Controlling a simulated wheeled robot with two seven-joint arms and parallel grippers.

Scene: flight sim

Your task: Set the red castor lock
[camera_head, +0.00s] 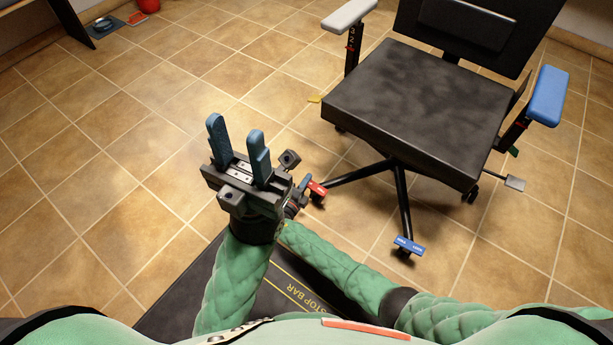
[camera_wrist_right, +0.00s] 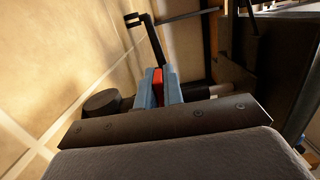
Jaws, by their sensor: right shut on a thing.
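The red castor lock (camera_head: 317,187) is a small red tab at the end of a leg of the black office chair's base (camera_head: 365,173). My right gripper (camera_wrist_right: 158,88) is shut on the red castor lock (camera_wrist_right: 157,82), which shows between its blue fingers in the right wrist view. In the head view the right gripper is mostly hidden behind my left gripper. My left gripper (camera_head: 238,150) is open and empty, raised in front of the chair to the left of the red lock. Its two blue fingers stand apart.
The office chair has a black seat (camera_head: 420,108), a grey armrest (camera_head: 348,15) and a blue armrest (camera_head: 548,95). A blue castor lock (camera_head: 409,245), yellow tab (camera_head: 315,99) and grey lever paddle (camera_head: 515,183) show around it. A dark mat (camera_head: 180,300) lies below my arms.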

